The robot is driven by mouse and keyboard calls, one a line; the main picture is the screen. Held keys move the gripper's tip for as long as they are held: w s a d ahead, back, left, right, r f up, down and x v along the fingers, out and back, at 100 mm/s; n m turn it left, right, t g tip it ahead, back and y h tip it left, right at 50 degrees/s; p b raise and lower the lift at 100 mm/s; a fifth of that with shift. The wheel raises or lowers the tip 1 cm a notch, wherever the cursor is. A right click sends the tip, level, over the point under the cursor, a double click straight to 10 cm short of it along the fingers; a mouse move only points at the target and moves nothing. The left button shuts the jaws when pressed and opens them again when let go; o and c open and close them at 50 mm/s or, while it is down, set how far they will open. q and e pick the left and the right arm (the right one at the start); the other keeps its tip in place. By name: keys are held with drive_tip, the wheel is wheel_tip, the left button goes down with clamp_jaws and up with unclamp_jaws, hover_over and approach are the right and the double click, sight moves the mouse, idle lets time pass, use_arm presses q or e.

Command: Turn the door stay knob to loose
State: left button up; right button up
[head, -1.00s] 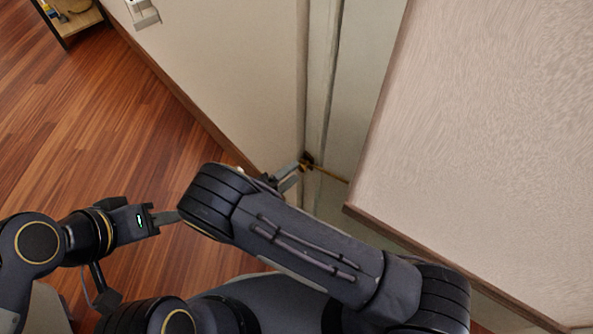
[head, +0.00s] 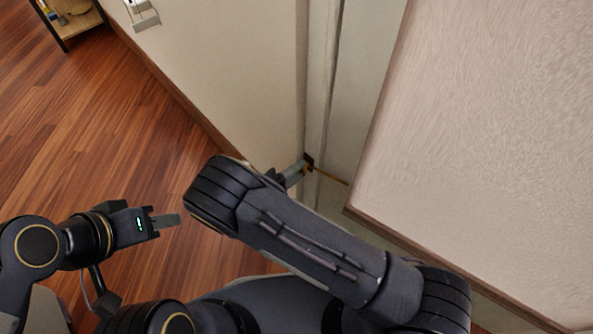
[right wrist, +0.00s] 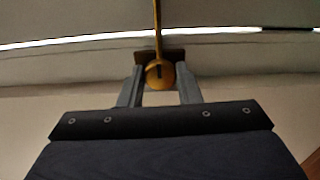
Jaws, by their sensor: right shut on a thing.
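The door stay knob (right wrist: 160,75) is round and brass-coloured, with a dark vertical mark on its face, in the right wrist view. It sits on a dark brown mount, and a thin brass rod (right wrist: 157,22) runs away from it. In the head view the rod (head: 330,176) runs from the knob area toward the big panel. My right gripper (right wrist: 160,88) is shut on the knob, one grey finger on each side. In the head view its fingers (head: 297,171) reach the brass fitting, partly hidden by my arm. My left gripper (head: 168,218) is over the floor, away from the stay; its jaw gap is unclear.
A large light panel with a brown edge (head: 480,130) fills the right. A shelf unit (head: 72,22) stands far left. The wooden floor (head: 90,140) is clear.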

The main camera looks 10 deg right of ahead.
drive_tip(key=n, duration=0.3)
drive_tip(key=shift+n, duration=0.4)
drive_tip(key=o, duration=1)
drive_tip(key=shift+c, duration=0.2)
drive_tip(key=p+v, duration=0.1)
drive_tip(key=v, duration=0.7)
